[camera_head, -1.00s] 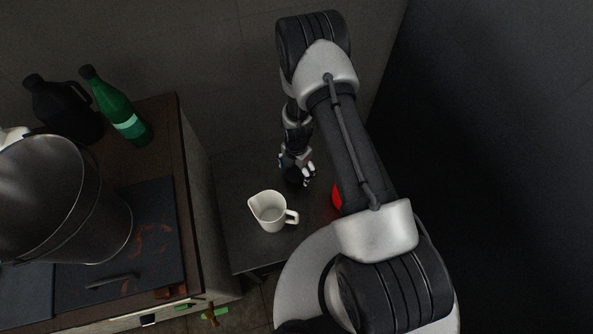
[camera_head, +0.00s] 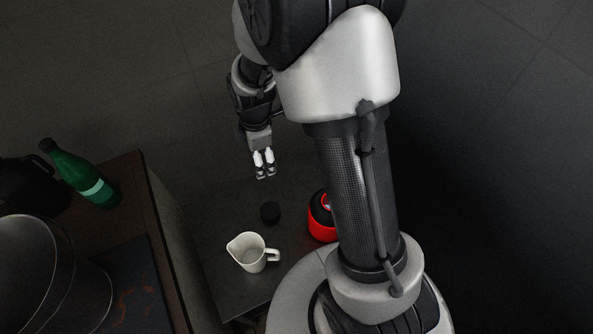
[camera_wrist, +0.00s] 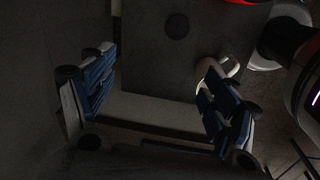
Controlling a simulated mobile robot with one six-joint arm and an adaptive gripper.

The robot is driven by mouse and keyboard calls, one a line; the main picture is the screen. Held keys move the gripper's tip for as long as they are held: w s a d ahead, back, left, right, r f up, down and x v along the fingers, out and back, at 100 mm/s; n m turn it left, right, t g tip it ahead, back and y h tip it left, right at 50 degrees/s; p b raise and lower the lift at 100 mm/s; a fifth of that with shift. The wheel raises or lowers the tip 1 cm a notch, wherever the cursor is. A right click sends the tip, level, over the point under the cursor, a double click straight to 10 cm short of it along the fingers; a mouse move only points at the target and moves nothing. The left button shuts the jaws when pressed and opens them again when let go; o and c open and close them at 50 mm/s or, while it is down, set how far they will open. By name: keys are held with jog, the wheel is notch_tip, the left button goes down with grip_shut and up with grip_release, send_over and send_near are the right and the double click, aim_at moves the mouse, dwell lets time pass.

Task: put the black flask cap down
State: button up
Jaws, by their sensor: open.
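The black flask cap (camera_head: 270,212) lies on the dark low table (camera_head: 222,275), behind the white jug and left of the red flask. It also shows in the wrist view as a dark disc (camera_wrist: 177,26) on the table, beyond my fingers and apart from them. My gripper (camera_head: 265,174) is open and empty, above and behind the cap in the head view. In the wrist view its two blue-padded fingers (camera_wrist: 155,95) are spread wide with nothing between them. The red flask (camera_head: 322,219) is partly hidden by my arm.
A white jug (camera_head: 252,253) stands on the low table in front of the cap. At left, a higher counter (camera_head: 160,245) holds a green bottle (camera_head: 82,178), a large metal pot (camera_head: 45,285) and a black jug (camera_head: 27,185).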

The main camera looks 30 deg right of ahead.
jog(key=s+r+m+t, duration=0.1)
jog(key=s+r+m, duration=0.3)
jog(key=r, duration=0.6)
jog(key=s+r+m+t, duration=0.1)
jog(key=s+r+m, duration=0.5)
jog(key=s, duration=0.3)
jog(key=s+r+m+t, duration=0.1)
jog(key=s+r+m, duration=0.5)
jog(key=s, duration=0.3)
jog(key=shift+m, duration=0.4)
